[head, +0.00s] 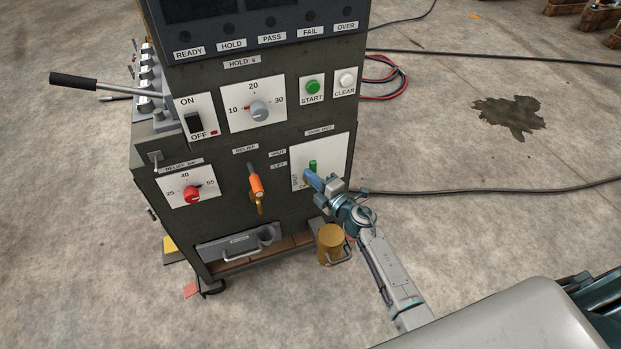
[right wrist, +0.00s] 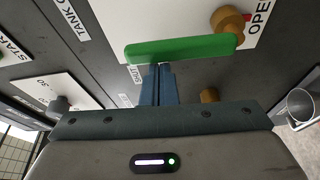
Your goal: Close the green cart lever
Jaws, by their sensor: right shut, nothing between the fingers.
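The green lever (head: 313,166) sits on a white plate on the front of the dark cart (head: 225,180), at its right side. In the right wrist view the green lever (right wrist: 185,48) is a long bar crossing the top, with a brass pivot (right wrist: 228,20) at its right end near a label reading "OPEN". My right gripper (head: 311,178) is at the plate, just below the lever. In the right wrist view its fingers (right wrist: 159,68) are shut and empty, with their tips at the bar's edge. I cannot tell whether they touch it. My left gripper is not in view.
An orange-handled lever (head: 256,186) sticks out left of the plate. A brass-coloured can (head: 331,243) hangs low at the cart's right corner. A black-gripped long handle (head: 75,81) juts out left. Hoses and a dark stain (head: 508,115) lie on the otherwise open floor at right.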

